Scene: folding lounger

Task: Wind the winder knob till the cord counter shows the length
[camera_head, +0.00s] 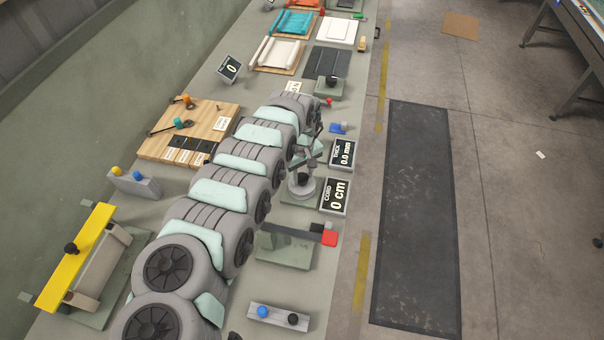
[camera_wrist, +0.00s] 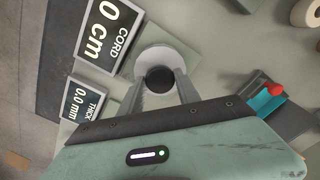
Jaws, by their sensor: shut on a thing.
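The winder is a pale round disc (camera_wrist: 163,58) with a black winder knob (camera_wrist: 160,79) on it. The knob also shows in the camera_head view (camera_head: 302,179), on a small green base beside the counter. My gripper (camera_wrist: 161,88) has one finger on each side of the knob and is shut on it; in the camera_head view my gripper (camera_head: 303,170) comes down onto it from my arm. The cord counter (camera_head: 336,196) is a dark sign reading "CORD 0 cm"; it also shows in the wrist view (camera_wrist: 108,35).
A "THICK 0.0 mm" display (camera_head: 343,154) stands behind the cord counter. A blue block with a red knob (camera_wrist: 272,95) is right of my gripper in the wrist view. A wooden board (camera_head: 190,130) lies left of my arm. The floor mat (camera_head: 419,210) lies right of the bench.

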